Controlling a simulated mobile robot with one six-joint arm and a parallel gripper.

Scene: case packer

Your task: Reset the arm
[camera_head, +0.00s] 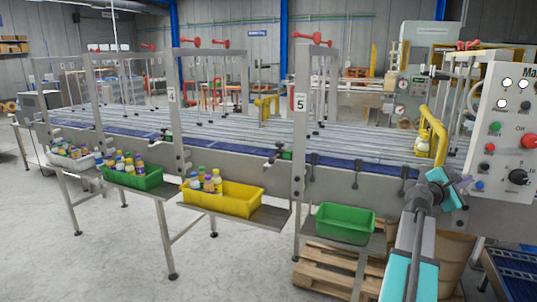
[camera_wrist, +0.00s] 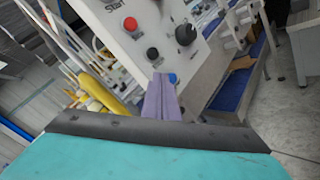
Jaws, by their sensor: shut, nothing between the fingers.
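My arm rises from the bottom right of the head view, with teal and grey links. My gripper (camera_head: 461,187) is at its end, in front of the lower left side of the control panel (camera_head: 507,165). In the wrist view the gripper's purple fingers (camera_wrist: 162,98) are together with nothing between them. They point toward the panel, which fills the upper middle of that view. Its red button (camera_wrist: 130,23), black button (camera_wrist: 152,54) and black knob (camera_wrist: 186,34) show there. Whether the fingers touch the panel cannot be told.
A conveyor (camera_head: 330,145) runs along the machine behind my arm. A yellow bin (camera_head: 240,203) and a green bin (camera_head: 140,181) hold bottles on the front shelves. The nearer green bin (camera_head: 345,225) looks empty. A wooden pallet (camera_head: 320,275) lies below. The floor at left is clear.

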